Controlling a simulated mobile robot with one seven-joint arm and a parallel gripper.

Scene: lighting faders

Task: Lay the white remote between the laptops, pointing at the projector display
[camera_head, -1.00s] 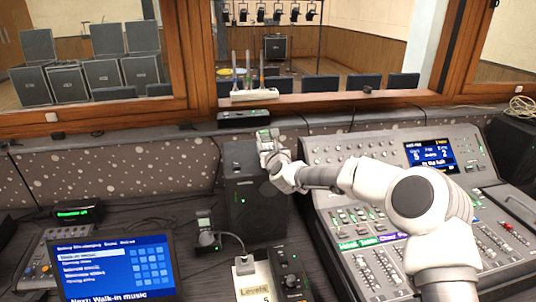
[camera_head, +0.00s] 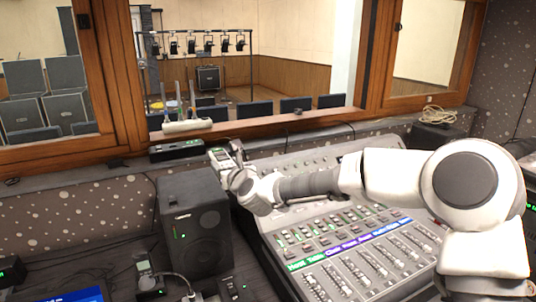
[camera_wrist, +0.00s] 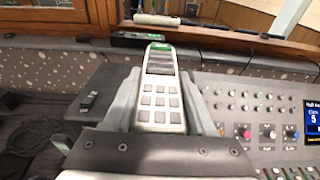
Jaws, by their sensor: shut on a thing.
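In the head view my gripper (camera_head: 232,163) is raised beside the black speaker's top, at the mixing console's upper left corner; the remote looks small there. Part of a blue screen (camera_head: 82,296) shows at the bottom left edge, perhaps a laptop. I cannot make out a second laptop or a projector display.
The black speaker (camera_head: 195,228) stands left of the wide mixing console (camera_head: 345,225). A small handheld device (camera_head: 147,275) stands on the desk near cables. A black box (camera_head: 177,150) and a white holder with pens (camera_head: 187,126) are by the window ledge.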

